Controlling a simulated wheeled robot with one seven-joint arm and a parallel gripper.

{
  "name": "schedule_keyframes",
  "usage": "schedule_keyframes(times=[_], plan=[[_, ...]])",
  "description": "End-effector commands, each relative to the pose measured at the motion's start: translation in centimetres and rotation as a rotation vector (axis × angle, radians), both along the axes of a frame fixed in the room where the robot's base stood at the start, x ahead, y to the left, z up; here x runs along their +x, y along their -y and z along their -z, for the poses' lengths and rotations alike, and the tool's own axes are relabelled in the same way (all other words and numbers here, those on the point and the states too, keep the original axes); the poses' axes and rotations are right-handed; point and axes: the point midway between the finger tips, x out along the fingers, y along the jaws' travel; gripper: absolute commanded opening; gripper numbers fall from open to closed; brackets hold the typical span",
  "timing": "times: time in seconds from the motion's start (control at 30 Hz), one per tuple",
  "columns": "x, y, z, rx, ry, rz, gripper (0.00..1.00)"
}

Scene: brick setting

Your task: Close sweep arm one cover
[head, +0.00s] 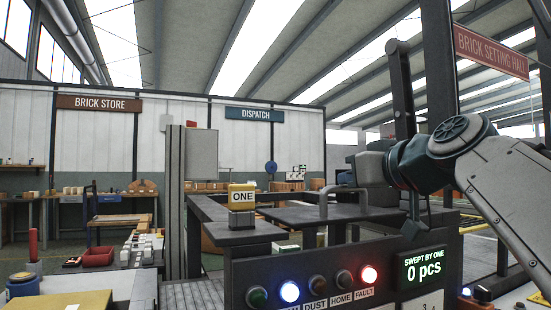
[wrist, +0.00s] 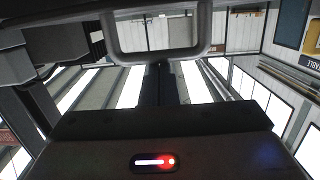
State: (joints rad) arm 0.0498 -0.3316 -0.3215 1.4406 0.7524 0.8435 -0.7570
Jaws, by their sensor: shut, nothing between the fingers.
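The brick machine's dark front panel (head: 330,262) carries lamps and a display (head: 421,268) reading "SWEPT BY ONE 0 pcs". A yellow block marked ONE (head: 242,196) stands on its left top corner. A grey bent handle (head: 323,200) rises from a dark flat top that may be the sweep arm one cover; how far it is closed cannot be told. My gripper (head: 350,174) is shut and empty, close above and beside the handle; contact cannot be told. In the wrist view a grey loop (wrist: 156,55), likely the handle, crosses the top.
A dark post (head: 403,92) stands upright behind my wrist. Blue-white and red lamps glow on the panel. A yellow-topped box (head: 62,302) is at the lower left.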

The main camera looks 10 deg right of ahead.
Motion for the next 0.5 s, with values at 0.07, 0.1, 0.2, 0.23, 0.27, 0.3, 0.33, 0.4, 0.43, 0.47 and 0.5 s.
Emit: schedule_keyframes(times=[0.07,0.1,0.2,0.23,0.27,0.3,0.33,0.4,0.43,0.47,0.5], plan=[[0.04,-0.25,0.74,0.004,0.018,-0.007,0.0],[0.05,-0.34,0.8,0.006,0.024,-0.01,0.0],[0.1,-0.5,0.93,0.009,0.038,-0.013,0.0],[0.12,-0.54,0.97,0.01,0.04,-0.014,0.0],[0.12,-0.57,1.0,0.01,0.042,-0.015,0.0],[0.14,-0.6,1.05,0.011,0.044,-0.017,0.0],[0.15,-0.62,1.09,0.011,0.045,-0.017,0.0],[0.17,-0.64,1.15,0.012,0.046,-0.019,0.0],[0.18,-0.66,1.18,0.012,0.046,-0.019,0.0],[0.19,-0.66,1.21,0.012,0.045,-0.019,0.0],[0.21,-0.66,1.26,0.011,0.044,-0.02,0.0]])
